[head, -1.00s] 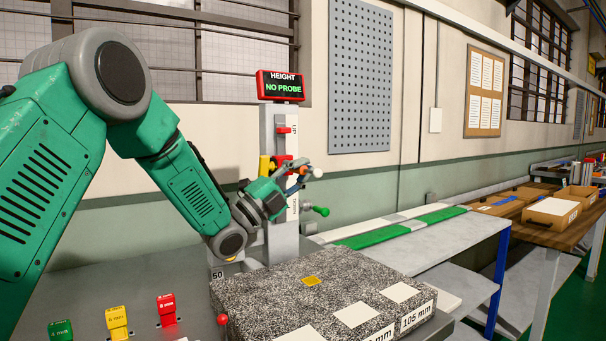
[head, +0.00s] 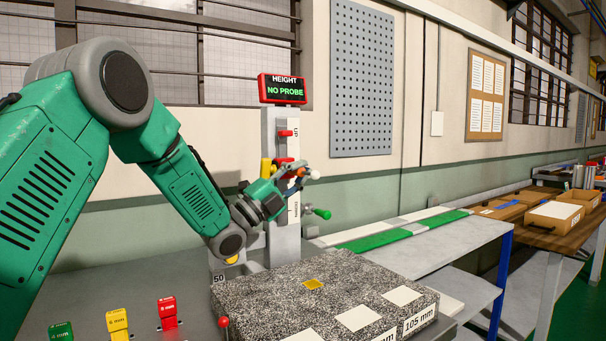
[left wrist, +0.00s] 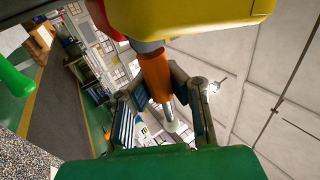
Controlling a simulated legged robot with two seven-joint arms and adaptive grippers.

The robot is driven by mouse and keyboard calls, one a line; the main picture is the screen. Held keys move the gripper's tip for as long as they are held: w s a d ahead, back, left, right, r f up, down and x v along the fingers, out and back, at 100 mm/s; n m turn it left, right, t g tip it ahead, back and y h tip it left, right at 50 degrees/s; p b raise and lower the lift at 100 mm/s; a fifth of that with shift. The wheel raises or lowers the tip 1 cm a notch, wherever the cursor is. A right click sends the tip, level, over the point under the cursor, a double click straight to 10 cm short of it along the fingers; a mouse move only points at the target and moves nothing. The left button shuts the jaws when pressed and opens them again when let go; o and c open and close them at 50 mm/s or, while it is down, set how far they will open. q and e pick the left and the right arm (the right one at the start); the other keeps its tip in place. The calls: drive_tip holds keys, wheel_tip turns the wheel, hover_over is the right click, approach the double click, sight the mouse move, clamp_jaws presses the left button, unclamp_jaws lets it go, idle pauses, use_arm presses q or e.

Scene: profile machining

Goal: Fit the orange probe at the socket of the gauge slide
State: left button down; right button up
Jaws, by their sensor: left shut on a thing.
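My left gripper (head: 292,184) is at the gauge column, beside the yellow and red slide (head: 266,168). In the left wrist view the probe (left wrist: 155,76) lies between the two fingers (left wrist: 163,108). Its upper end is close under the yellow slide body (left wrist: 205,14), at a dark collar. I cannot tell whether it touches or sits in the socket, which is hidden. The display (head: 282,89) reads "NO PROBE". My right gripper is not in view.
A speckled granite block (head: 275,290) with pale pads stands in front of the column (head: 284,245). A green-knobbed handle (head: 321,213) sticks out right of the column. Red, yellow and green blocks (head: 117,321) stand at the front left. A grey shelf bench (head: 450,245) is to the right.

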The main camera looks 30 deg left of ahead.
use_arm(q)
drive_tip(key=shift+w+a, duration=0.1)
drive_tip(key=shift+a, duration=0.2)
drive_tip(key=c, duration=1.6)
unclamp_jaws()
drive_tip(key=shift+a, duration=0.1)
drive_tip(key=v, duration=1.2)
drive_tip(key=shift+w+a, duration=0.1)
